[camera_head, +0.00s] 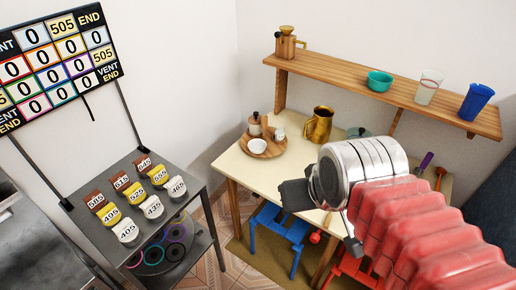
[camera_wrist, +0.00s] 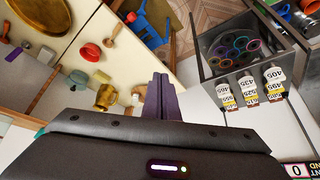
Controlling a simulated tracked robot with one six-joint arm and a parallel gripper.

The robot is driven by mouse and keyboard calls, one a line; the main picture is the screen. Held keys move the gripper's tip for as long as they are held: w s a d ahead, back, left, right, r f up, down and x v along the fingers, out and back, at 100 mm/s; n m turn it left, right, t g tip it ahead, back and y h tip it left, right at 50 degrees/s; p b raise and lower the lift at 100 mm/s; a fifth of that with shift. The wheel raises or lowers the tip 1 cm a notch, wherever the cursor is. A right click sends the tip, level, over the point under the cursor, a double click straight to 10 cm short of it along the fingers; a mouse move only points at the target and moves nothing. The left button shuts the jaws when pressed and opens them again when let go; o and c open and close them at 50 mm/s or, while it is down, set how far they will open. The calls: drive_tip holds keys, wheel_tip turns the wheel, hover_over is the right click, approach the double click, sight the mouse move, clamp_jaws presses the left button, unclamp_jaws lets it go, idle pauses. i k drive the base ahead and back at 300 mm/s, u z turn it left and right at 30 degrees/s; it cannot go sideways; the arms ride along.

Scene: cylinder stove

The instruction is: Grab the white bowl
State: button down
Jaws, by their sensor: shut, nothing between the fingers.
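A small white bowl (camera_head: 257,146) appears to sit on a round wooden tray (camera_head: 270,153) at the far left of the cream table in the head view. My gripper (camera_head: 297,195) is in front of and to the right of the tray, over the table's front edge, apart from the bowl. Its dark fingers (camera_wrist: 161,98) are together and empty in the wrist view. I cannot make out the bowl clearly in the wrist view.
A wooden canister (camera_head: 255,125) and a small white jar (camera_head: 280,134) stand by the bowl. A brass mug (camera_head: 319,124) is to the right. A wooden shelf (camera_head: 345,74) hangs above.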

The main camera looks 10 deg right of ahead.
sight(256, 146)
drive_tip(key=u, duration=1.35)
drive_tip(key=i, duration=0.55)
drive_tip(key=u, duration=0.9)
